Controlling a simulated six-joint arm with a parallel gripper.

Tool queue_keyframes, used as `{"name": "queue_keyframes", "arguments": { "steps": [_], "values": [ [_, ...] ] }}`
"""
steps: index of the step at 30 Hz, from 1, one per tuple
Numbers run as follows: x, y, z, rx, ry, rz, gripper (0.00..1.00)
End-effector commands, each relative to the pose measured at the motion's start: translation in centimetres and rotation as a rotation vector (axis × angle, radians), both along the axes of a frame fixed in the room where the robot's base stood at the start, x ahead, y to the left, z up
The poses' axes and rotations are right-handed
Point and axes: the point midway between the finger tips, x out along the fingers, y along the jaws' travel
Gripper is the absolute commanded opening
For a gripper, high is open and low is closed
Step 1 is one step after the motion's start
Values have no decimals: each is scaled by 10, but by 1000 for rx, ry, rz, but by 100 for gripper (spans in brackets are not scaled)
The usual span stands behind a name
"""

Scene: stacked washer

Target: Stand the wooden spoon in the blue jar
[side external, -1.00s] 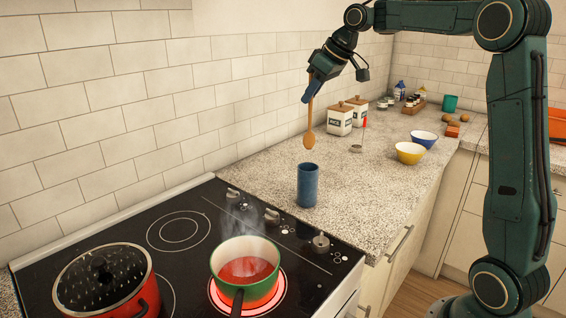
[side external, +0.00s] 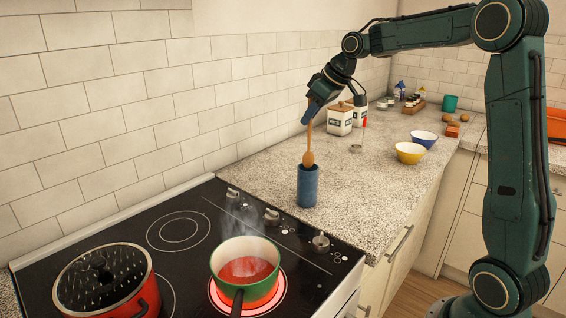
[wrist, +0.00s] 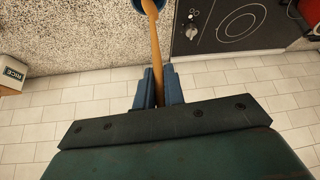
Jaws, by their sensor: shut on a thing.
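The wooden spoon (side external: 309,140) hangs upright, bowl down, from my gripper (side external: 310,112), which is shut on its handle. The blue jar (side external: 307,188) stands upright on the counter near the cooktop edge. The spoon's bowl is at the jar's mouth, its lower tip seeming just to reach the rim; how far it is inside is hard to tell. In the wrist view, the spoon (wrist: 156,45) runs from between my gripper's blue fingers (wrist: 158,78) to the jar (wrist: 136,4), which is cut off by the top edge.
A steaming pot (side external: 245,262) sits on a glowing burner and a lidded red pot (side external: 105,285) stands left of it. White canisters (side external: 340,118) stand behind the jar. Yellow (side external: 409,153) and blue (side external: 424,139) bowls sit to the right. Counter around the jar is clear.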

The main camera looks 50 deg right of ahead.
Motion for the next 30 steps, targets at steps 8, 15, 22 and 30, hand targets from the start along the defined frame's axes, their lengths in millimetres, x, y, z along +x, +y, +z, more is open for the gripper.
{"name": "queue_keyframes", "arguments": {
  "steps": [8,15,22,30],
  "values": [
    [0,0,-16,0,0,0,0],
    [0,0,-29,0,0,1,0],
    [0,0,-42,0,0,0,0],
    [0,0,-55,1,0,1,0]
  ]
}}
